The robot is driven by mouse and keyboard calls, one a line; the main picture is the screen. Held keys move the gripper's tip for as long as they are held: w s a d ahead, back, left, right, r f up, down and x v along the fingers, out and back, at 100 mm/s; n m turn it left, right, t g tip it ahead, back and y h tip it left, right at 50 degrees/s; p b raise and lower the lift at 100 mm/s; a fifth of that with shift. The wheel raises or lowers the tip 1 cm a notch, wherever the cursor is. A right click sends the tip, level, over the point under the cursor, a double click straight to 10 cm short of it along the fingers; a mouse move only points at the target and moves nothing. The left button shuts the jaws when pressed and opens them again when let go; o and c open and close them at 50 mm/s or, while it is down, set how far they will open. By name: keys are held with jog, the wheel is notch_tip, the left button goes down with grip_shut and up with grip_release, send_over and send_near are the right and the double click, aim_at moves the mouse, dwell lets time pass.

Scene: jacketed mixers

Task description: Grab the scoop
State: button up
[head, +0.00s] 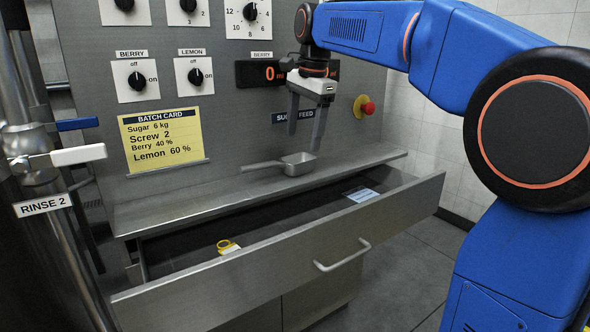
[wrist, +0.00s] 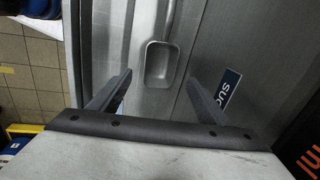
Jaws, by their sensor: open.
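The metal scoop (head: 298,164) lies on the narrow steel ledge below the control panel, its handle pointing left in the head view. In the wrist view the scoop (wrist: 160,63) shows between the two fingers, with its handle toward the top of the picture. My gripper (head: 305,143) is open and empty, pointing down just above the scoop's bowl in the head view. In the wrist view my gripper (wrist: 158,88) has its fingers apart on either side of the bowl. I see no contact with the scoop.
An open drawer (head: 290,243) juts out below the ledge, holding a yellow item (head: 228,246) and a pale label or card (head: 362,195). The panel carries knobs, a yellow batch card (head: 162,138) and a red button (head: 367,108). Pipes with levers (head: 78,155) stand at left.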

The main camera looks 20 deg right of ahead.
aim_at(295, 165)
jog(key=shift+w+d+f, duration=0.1)
jog(key=shift+w+f, duration=0.15)
jog(key=shift+f, duration=0.9)
jog(key=shift+w+a+f, duration=0.1)
jog(key=shift+w+f, duration=0.1)
jog(key=shift+f, duration=0.95)
jog(key=shift+w+d+f, duration=0.1)
jog(key=shift+w+f, duration=0.15)
jog(key=shift+f, duration=0.9)
jog(key=shift+c, duration=0.7)
jog(key=c, duration=1.1)
jog(key=shift+o, duration=0.2)
